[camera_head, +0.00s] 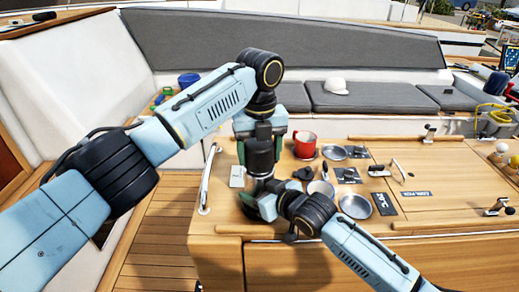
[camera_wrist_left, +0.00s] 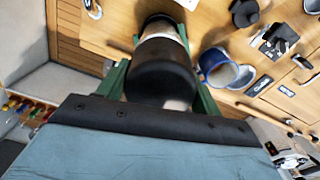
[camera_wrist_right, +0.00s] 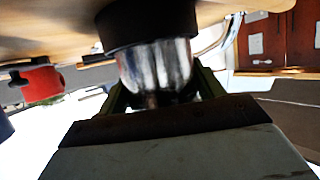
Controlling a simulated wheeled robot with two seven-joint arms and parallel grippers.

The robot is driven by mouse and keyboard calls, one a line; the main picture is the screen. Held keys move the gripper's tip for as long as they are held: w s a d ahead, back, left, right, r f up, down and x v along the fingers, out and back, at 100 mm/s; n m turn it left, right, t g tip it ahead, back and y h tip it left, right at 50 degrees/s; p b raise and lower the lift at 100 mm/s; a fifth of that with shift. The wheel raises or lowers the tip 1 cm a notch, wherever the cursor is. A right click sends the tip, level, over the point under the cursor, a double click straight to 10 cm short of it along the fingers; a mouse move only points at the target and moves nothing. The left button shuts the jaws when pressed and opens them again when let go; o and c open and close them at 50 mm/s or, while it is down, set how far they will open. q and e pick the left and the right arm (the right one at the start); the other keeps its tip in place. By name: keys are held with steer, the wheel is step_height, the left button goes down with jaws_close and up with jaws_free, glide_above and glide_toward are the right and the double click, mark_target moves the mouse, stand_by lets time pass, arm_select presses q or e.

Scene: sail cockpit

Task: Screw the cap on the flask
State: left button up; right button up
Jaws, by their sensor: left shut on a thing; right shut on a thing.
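My left gripper (camera_head: 260,146) points down from above and is shut on the black cap (camera_head: 261,158). In the left wrist view the cap (camera_wrist_left: 162,72) fills the space between the green fingers. The silver flask (camera_wrist_right: 158,64) with a black band shows between the fingers of my right gripper (camera_wrist_right: 155,92) in the right wrist view. My right gripper (camera_head: 266,203) is shut on the flask from the side, low by the counter. The cap is above the flask, roughly in line with it. I cannot tell whether they touch, as the grippers hide the join.
A white cap-shaped hat (camera_head: 336,86) lies on the grey seat behind.

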arm_select(q)
steer(key=shift+f, duration=0.2)
arm_select(e)
steer(key=c, duration=0.5)
arm_select(q)
steer(key=m, duration=0.5)
steer(key=shift+a+m, duration=0.1)
steer(key=shift+m, duration=0.2)
steer(key=m, duration=0.4)
steer(key=o, duration=1)
